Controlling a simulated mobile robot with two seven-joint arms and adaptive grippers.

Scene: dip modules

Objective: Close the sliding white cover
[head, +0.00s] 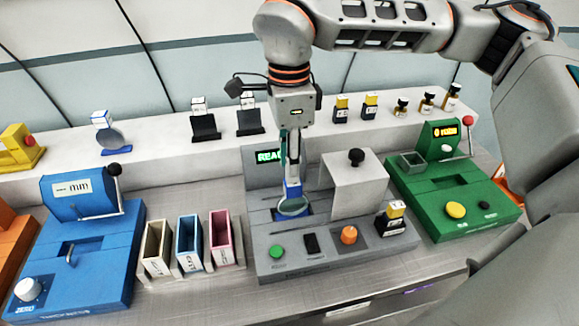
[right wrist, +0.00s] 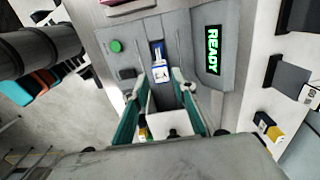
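The white cover (head: 350,188), a pale block with a black knob (head: 356,157) on top, sits on the right part of the grey station (head: 268,238). The recess left of it is uncovered and holds a blue-and-white labelled piece with a round end (head: 293,207). My right gripper (head: 293,180) points down over that recess, left of the cover. In the right wrist view its teal fingers (right wrist: 163,80) are apart with nothing held between them. The piece (right wrist: 160,70) shows beyond the tips, and the cover (right wrist: 172,122) shows between the fingers lower down. My left gripper is out of view.
The station's green READY display (head: 268,156) is lit. A green machine (head: 440,190) stands to the right. Three coloured bins (head: 190,245) and a blue machine (head: 85,240) stand to the left. A white shelf (head: 180,155) with several modules runs behind.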

